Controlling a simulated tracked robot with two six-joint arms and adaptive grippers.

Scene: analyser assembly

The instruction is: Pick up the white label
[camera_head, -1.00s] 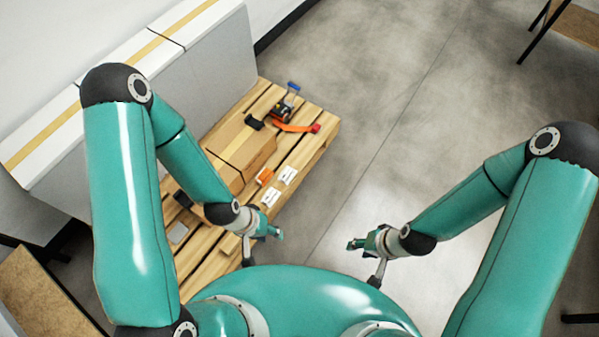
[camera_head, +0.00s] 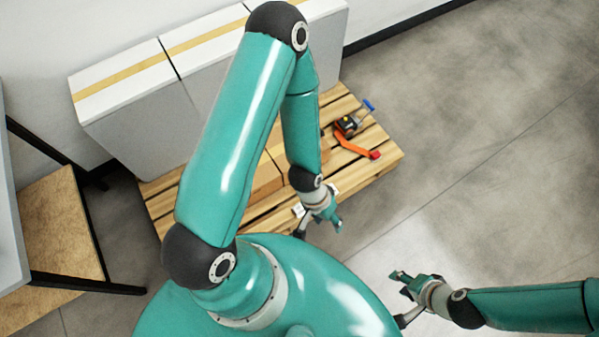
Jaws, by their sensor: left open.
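Two small white labels lie on the wooden pallet, largely covered by my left arm. A corner of one white label (camera_head: 298,210) shows left of my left wrist, and a sliver of another white label (camera_head: 333,189) shows to its right. My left gripper (camera_head: 318,229) is open and empty, above the pallet's near edge and close to the labels, apparently not touching them. My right gripper (camera_head: 400,298) is over the bare floor at the lower right, apart from the pallet. Its fingers look spread and hold nothing visible.
The pallet (camera_head: 385,165) carries a cardboard box (camera_head: 265,180), partly behind my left arm, a dark tool (camera_head: 348,124) and an orange strap (camera_head: 352,148). Large grey-white boxes (camera_head: 150,115) stand behind. A table frame (camera_head: 85,285) is at left. Floor at right is clear.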

